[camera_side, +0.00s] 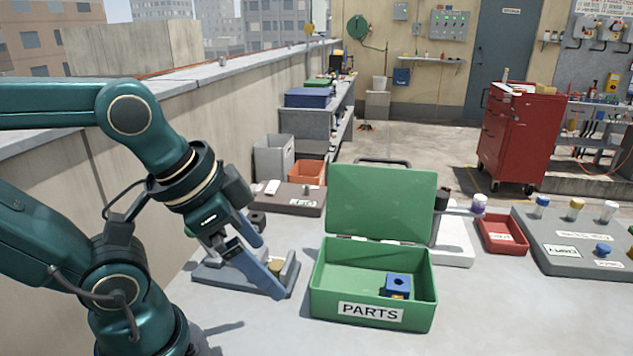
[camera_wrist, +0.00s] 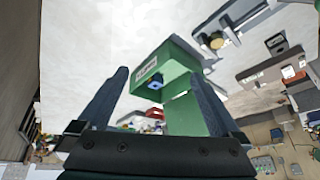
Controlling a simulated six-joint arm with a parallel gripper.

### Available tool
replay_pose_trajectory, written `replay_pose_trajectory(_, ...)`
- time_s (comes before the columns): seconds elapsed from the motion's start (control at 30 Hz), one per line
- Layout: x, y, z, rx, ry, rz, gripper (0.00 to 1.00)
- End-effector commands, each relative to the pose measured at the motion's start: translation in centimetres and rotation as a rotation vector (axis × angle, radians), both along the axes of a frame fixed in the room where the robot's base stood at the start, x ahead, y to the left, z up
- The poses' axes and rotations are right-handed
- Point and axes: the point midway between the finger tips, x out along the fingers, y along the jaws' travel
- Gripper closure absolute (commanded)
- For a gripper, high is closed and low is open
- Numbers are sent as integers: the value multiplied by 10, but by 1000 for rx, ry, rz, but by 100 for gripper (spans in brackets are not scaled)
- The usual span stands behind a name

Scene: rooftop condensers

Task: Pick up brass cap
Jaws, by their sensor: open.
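A small brass cap (camera_side: 275,267) sits on a grey fixture (camera_side: 222,272) to the left of the green box, partly hidden by a finger of mine. The brass cap also shows in the wrist view (camera_wrist: 217,43), on the fixture beyond my right finger and not between the fingers. My gripper (camera_side: 269,269) is open and empty, tilted, with its fingers over the fixture in the side view. The wrist view shows my gripper (camera_wrist: 160,76) with fingers wide apart, framing the green box.
A green box (camera_side: 366,317) labelled PARTS stands open right of the fixture, a blue block (camera_side: 398,283) inside. A brown tray (camera_side: 288,202) lies behind. A red bin (camera_side: 502,233) and a grey rack (camera_side: 572,257) stand right. The front right tabletop is clear.

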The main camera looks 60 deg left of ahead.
Motion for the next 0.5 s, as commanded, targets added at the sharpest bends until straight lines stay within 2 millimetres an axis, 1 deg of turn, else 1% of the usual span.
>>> replay_pose_trajectory(0.07, 1, 0, -6, -41, -3, 84, 0)
replay_pose_trajectory(0.1, 3, 0, -5, -57, -12, 115, 4)
replay_pose_trajectory(0.17, 5, 1, -4, -74, -23, 145, 27)
replay_pose_trajectory(0.2, 5, 1, -4, -80, -25, 157, 42)
replay_pose_trajectory(0.23, 5, 1, -3, -83, -25, 162, 54)
replay_pose_trajectory(0.5, 5, 1, -3, -84, -23, 165, 54)
